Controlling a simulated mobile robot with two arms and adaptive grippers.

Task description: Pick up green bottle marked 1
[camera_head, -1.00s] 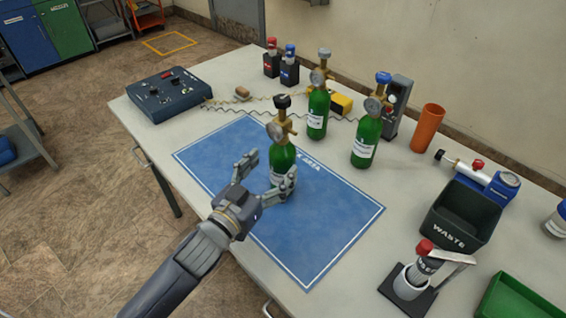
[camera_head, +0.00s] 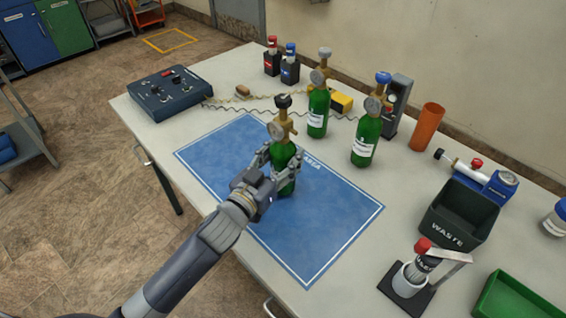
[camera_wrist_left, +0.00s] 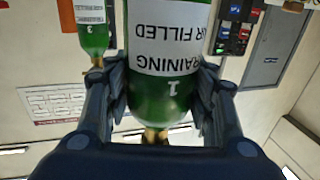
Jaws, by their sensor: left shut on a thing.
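The green bottle marked 1 (camera_head: 284,160) stands upright on the blue mat (camera_head: 322,236), with a brass valve, a gauge and a black knob on top. My left gripper (camera_head: 277,170) is shut on its body, one finger on each side. In the left wrist view the bottle (camera_wrist_left: 166,92) shows upside down between the fingers, with its white label and the number 1 readable. A second green bottle (camera_head: 318,112) and a third green bottle (camera_head: 366,143), marked 3, stand behind on the table. My right gripper is not in view.
A dark control box (camera_head: 170,93) sits at the table's back left. An orange cup (camera_head: 426,127), a black waste bin (camera_head: 459,213), a holder with a red-capped cylinder (camera_head: 411,284) and a green tray (camera_head: 509,303) line the right. The mat's front part is clear.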

